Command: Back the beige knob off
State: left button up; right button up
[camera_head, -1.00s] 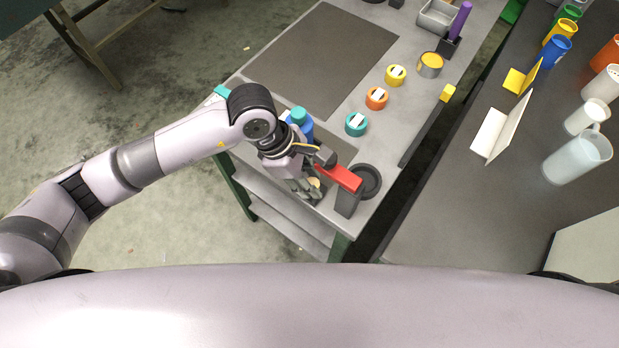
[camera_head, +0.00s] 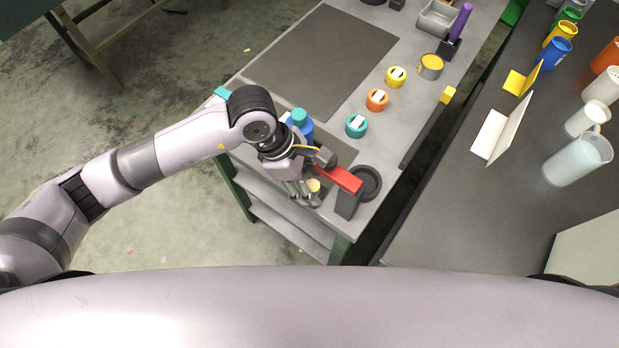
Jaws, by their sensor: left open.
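The beige knob (camera_head: 314,185) shows as a small pale disc near the front corner of the workbench, low on the disperser. The disperser has a red arm (camera_head: 343,179) and a dark grey block (camera_head: 348,204). My left gripper (camera_head: 309,200) is open, pointing down right at the knob, with its fingers around or just beside it. I cannot tell whether the fingers touch the knob. The gripper and wrist hide part of the knob's surroundings. My right gripper is not in view.
A blue bottle with a teal cap (camera_head: 299,117) stands just behind my left wrist. A dark round piece (camera_head: 367,182) lies beside the red arm. Teal (camera_head: 356,126), orange (camera_head: 377,100) and yellow (camera_head: 395,77) containers line the bench. A dark mat (camera_head: 322,60) lies clear at the back.

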pick_arm(q)
jog(key=shift+r, duration=0.1)
jog(key=v, duration=1.1)
jog(key=shift+a+r, duration=0.15)
jog(key=shift+r, duration=0.25)
